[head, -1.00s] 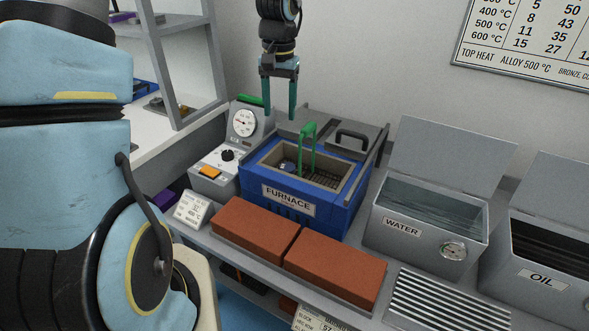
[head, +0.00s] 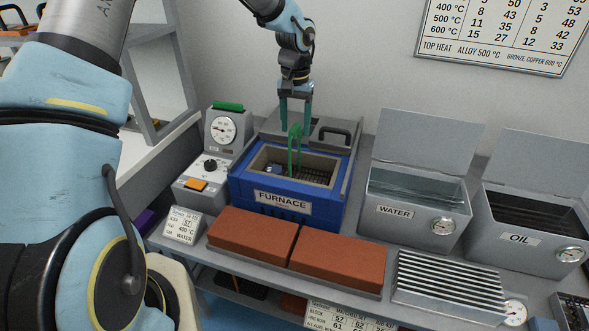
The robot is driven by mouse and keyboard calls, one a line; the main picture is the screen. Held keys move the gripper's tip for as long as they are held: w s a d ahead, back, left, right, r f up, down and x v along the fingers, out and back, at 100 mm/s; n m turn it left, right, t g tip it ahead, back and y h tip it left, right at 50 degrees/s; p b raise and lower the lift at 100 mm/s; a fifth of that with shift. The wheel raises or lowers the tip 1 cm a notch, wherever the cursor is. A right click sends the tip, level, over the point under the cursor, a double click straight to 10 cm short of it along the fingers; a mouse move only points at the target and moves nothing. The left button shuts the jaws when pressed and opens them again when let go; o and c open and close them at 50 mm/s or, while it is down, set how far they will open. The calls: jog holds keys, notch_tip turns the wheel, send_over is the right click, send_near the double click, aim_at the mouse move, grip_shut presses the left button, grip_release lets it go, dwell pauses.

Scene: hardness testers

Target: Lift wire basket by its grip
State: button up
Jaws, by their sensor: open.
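The wire basket (head: 317,175) sits inside the open blue furnace (head: 290,218), its mesh partly hidden by the furnace walls. Its green grip (head: 295,148) stands up out of the furnace opening. A small greyish piece (head: 273,169) shows in the basket's left part. My gripper (head: 296,124) points down with two teal fingers apart, over the furnace. Its fingertips are around the level of the grip's top in the picture. I cannot tell whether the grip is between the fingers or in front of them. Nothing is held.
The furnace lid (head: 318,128) lies back behind the opening. A gauge box (head: 212,150) stands at left. Red-brown bricks (head: 337,262) lie in front. The water tank (head: 410,212) and oil tank (head: 530,240) stand open at right, with a ribbed rack (head: 447,284) before them.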

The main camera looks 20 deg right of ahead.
jog(key=f, duration=0.1)
jog(key=f+p, duration=0.1)
jog(key=f, duration=0.1)
jog(key=f+p, duration=0.1)
jog(key=f, duration=0.1)
jog(key=shift+w, duration=0.25)
jog(key=shift+c, duration=0.2)
grip_shut()
jog(key=shift+r, duration=0.15)
dwell(0.8)
